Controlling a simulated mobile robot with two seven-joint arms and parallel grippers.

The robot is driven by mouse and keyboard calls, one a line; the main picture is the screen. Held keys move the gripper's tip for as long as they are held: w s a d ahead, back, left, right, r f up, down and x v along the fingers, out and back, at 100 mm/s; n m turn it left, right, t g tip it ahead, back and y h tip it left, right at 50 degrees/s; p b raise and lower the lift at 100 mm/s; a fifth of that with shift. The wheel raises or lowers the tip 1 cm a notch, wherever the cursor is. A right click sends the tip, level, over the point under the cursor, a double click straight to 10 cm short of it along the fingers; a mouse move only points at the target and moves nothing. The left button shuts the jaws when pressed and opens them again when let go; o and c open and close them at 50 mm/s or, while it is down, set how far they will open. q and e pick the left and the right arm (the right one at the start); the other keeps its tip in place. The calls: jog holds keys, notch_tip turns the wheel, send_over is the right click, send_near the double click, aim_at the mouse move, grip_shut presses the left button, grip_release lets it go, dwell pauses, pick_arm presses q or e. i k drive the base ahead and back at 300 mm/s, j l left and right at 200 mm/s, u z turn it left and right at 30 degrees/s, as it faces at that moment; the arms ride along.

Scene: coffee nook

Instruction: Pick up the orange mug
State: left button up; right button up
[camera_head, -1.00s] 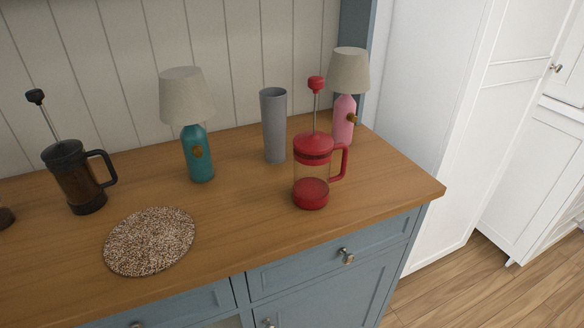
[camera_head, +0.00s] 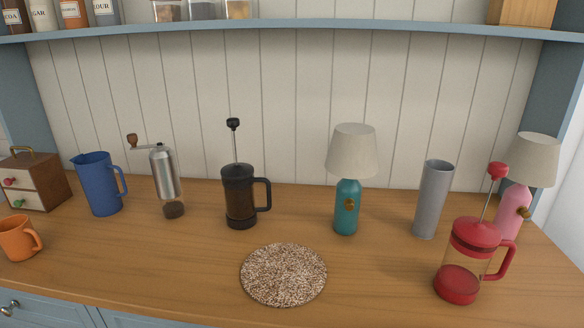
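The orange mug (camera_head: 17,238) stands upright on the wooden counter at the far left, near the front edge. Its handle points to the right. Its left side is close to the picture's edge. Neither of my grippers shows in the head view.
A small drawer box (camera_head: 34,182) stands behind the mug, and a blue pitcher (camera_head: 97,185) is to its right. A coffee grinder (camera_head: 163,175), black French press (camera_head: 238,196), round mat (camera_head: 283,275), teal lamp (camera_head: 347,207), grey vase (camera_head: 432,200) and red French press (camera_head: 458,283) stand farther right.

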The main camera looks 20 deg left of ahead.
aim_at(19, 240)
jog(key=u, duration=2.35)
jog(key=i+j+z, duration=0.2)
jog(key=i+j, duration=0.2)
jog(key=j, duration=0.25)
jog(key=i+j+z, duration=0.2)
jog(key=i+j, duration=0.15)
jog(key=j, duration=0.3)
jog(key=i+j+z, duration=0.1)
jog(key=j, duration=0.3)
jog(key=i+j+z, duration=0.1)
jog(key=j, duration=0.25)
jog(key=i+j+z, duration=0.1)
jog(key=i+j, duration=0.15)
jog(key=j, duration=0.15)
